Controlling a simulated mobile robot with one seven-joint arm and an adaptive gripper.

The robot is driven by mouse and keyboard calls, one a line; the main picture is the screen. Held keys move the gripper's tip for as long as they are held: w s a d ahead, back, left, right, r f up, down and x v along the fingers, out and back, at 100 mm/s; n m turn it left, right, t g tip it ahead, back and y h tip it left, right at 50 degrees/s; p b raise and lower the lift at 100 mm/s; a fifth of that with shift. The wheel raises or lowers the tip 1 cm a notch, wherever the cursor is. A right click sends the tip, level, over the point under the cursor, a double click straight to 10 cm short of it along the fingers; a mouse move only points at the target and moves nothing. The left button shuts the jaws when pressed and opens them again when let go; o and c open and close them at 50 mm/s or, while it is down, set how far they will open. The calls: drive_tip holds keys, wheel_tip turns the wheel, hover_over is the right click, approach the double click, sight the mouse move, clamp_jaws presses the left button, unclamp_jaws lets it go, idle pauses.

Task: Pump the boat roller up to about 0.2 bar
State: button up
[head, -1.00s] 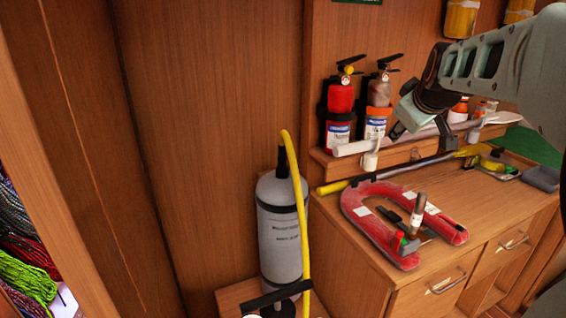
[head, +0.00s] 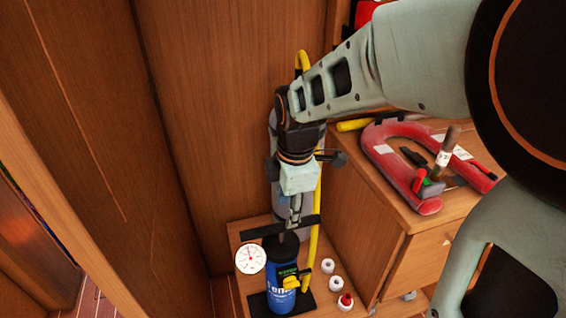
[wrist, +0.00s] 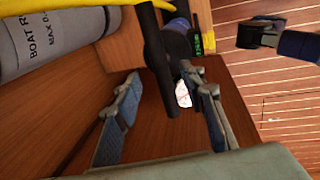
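The boat roller (head: 277,205) is a grey upright cylinder, partly hidden behind my gripper. It fills the top left of the wrist view (wrist: 45,42), with printing cut off at "BOAT R". The blue pump (head: 281,292) stands in front of it, with a black crossbar handle (head: 258,231), a white dial gauge (head: 251,260) and a small green display (head: 288,271). A yellow hose (head: 302,62) loops over the roller. My gripper (head: 294,214) is open just above the handle; the wrist view shows the handle bar (wrist: 157,62) between and beyond its spread fingers. The gauge reading is too small to tell.
The pump stands on a low wooden platform (head: 240,300) with several small white caps (head: 328,266), one red-topped. A wooden cabinet (head: 365,235) carrying a red horseshoe lifebuoy (head: 400,165) stands close on the right. A wooden wall (head: 215,120) is behind; open floor is at lower left.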

sight(285, 227)
drive_tip(key=f+b, duration=0.2)
drive_tip(key=f, duration=0.1)
drive_tip(key=w+f+b, duration=0.1)
drive_tip(key=f+b, duration=0.4)
drive_tip(key=f, duration=0.1)
drive_tip(key=shift+w+a, duration=0.25)
drive_tip(key=shift+w, duration=0.1)
drive_tip(key=shift+r, duration=0.1)
drive_tip(key=shift+c, duration=0.3)
clamp_jaws()
